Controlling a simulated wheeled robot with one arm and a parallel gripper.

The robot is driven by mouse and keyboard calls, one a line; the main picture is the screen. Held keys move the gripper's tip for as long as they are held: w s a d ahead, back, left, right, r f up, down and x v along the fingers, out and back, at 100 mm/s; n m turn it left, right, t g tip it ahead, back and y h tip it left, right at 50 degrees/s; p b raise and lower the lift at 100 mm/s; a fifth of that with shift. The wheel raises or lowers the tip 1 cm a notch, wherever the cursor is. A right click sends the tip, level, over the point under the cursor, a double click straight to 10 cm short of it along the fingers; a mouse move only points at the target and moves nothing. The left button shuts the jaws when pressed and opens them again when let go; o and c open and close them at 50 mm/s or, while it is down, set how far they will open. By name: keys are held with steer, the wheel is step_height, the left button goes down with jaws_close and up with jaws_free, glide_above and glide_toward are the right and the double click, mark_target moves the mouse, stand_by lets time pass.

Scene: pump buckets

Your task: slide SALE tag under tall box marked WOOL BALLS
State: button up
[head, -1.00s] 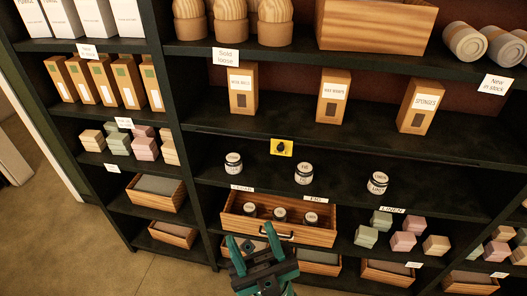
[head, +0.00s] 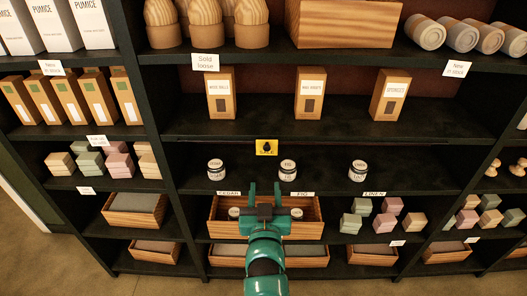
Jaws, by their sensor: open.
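The tall tan box marked WOOL BALLS (head: 220,101) stands upright on the upper middle shelf, left of two similar boxes.
Boxes marked MAX WRAPS or similar (head: 310,101) and SPONGES (head: 390,103) stand to the right. Three small jars (head: 287,170) stand on the shelf below. The wooden drawer (head: 310,230) holds jars. The shelf has bare room between the tall boxes.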

mark_target(267, 149)
steer(key=shift+g, duration=0.3)
steer(key=w+p, duration=0.1)
steer(key=w, duration=0.5)
steer(key=w+f+p, duration=0.1)
steer(key=w+p, duration=0.1)
steer(key=w, duration=0.3)
steer(key=w+p, duration=0.2)
steer(key=w, duration=0.4)
steer(key=shift+w+d+f, duration=0.2)
steer(key=shift+w+f, duration=0.1)
steer(key=shift+w, duration=0.05)
jaws_close()
